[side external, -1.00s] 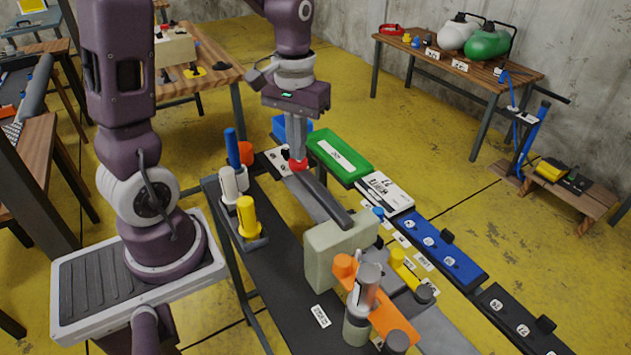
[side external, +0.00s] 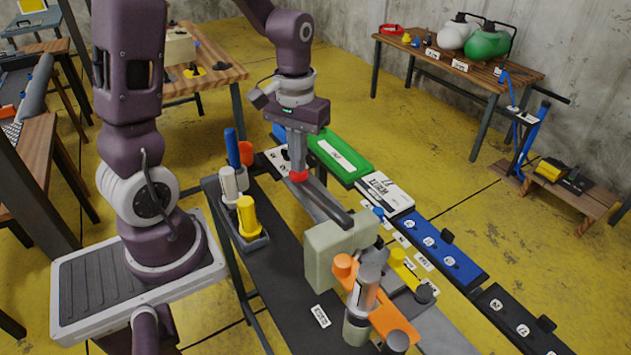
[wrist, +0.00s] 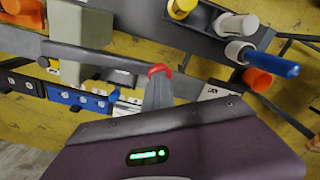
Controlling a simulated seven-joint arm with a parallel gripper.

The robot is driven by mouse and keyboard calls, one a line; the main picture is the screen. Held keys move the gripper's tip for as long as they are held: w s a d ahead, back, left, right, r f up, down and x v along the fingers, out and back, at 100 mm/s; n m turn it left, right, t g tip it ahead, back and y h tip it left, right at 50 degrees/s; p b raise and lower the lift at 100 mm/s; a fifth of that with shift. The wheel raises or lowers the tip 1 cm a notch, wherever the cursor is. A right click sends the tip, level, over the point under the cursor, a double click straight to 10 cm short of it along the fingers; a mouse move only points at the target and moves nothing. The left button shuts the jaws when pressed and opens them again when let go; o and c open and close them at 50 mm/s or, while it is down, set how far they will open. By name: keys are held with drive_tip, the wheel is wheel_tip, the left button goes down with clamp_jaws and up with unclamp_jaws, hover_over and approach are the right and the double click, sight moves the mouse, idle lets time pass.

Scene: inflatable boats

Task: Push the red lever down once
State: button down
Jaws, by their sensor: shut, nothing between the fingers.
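The lever is a dark grey bar (side external: 328,204) with a red end (side external: 298,176). It runs from the pale green-grey block (side external: 335,245) toward the back left of the bench. My gripper (side external: 297,168) is shut and points down, with its tips at the red end. In the wrist view the red end (wrist: 160,70) sits right at the tips of my gripper (wrist: 159,78). The fingers appear to touch it from above, though exact contact is hard to tell. Nothing is held between the fingers.
A rack with white, yellow, blue and orange cylinders (side external: 245,215) stands left of the lever. A green tray (side external: 340,155), a white labelled box (side external: 385,193) and a blue panel (side external: 440,245) line the right side.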

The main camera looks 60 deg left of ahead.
drive_tip(key=shift+f, duration=0.35)
wheel_tip(320, 180, up, 9)
idle(0.5)
drive_tip(key=shift+d+r, duration=0.1)
drive_tip(key=s+d+r+m+t, duration=0.2)
drive_tip(key=s+d+m, duration=0.1)
drive_tip(key=s+d, duration=0.2)
drive_tip(key=s+d+r+m+t, duration=0.2)
drive_tip(key=s+d+m+t, duration=0.1)
drive_tip(key=s+d, duration=0.2)
drive_tip(key=shift+s+r+t, duration=0.3)
drive_tip(key=shift+s, duration=0.9)
